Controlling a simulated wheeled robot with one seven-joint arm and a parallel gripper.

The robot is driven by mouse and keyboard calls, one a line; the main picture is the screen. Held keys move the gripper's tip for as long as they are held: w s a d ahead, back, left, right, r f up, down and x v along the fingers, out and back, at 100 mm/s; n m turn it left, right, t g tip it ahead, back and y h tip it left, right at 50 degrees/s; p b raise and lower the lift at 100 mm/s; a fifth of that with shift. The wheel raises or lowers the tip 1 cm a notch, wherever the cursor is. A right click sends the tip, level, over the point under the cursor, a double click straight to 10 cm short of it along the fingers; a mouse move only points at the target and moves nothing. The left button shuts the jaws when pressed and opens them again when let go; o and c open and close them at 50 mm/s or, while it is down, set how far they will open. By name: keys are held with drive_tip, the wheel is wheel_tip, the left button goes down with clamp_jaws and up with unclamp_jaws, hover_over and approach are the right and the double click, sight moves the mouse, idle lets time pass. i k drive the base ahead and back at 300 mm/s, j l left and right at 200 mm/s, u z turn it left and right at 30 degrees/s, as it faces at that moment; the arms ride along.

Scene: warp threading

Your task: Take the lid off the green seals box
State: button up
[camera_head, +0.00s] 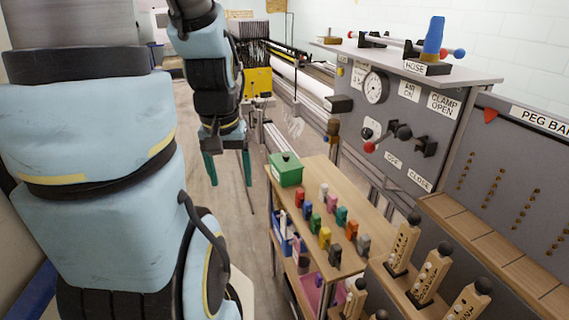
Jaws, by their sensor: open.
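The green seals box (286,175) stands at the far left corner of the wooden shelf top. Its green lid (285,160) is on it, with a small dark knob in the middle. My gripper (228,184) hangs to the left of the box, over the floor, with its two green fingers pointing down. The fingers are spread apart with nothing between them. The gripper is apart from the box and does not touch it.
Several coloured pegs (325,237) stand on the shelf top (362,220) in front of the box. A grey control panel (400,115) with knobs and a gauge rises behind, to the right. Wooden blocks with black balls (428,278) stand at the lower right. Floor left of the shelf is clear.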

sight(286, 162)
drive_tip(key=i+j+z, duration=0.45)
drive_tip(key=i+j, duration=1.05)
drive_tip(key=i, duration=0.1)
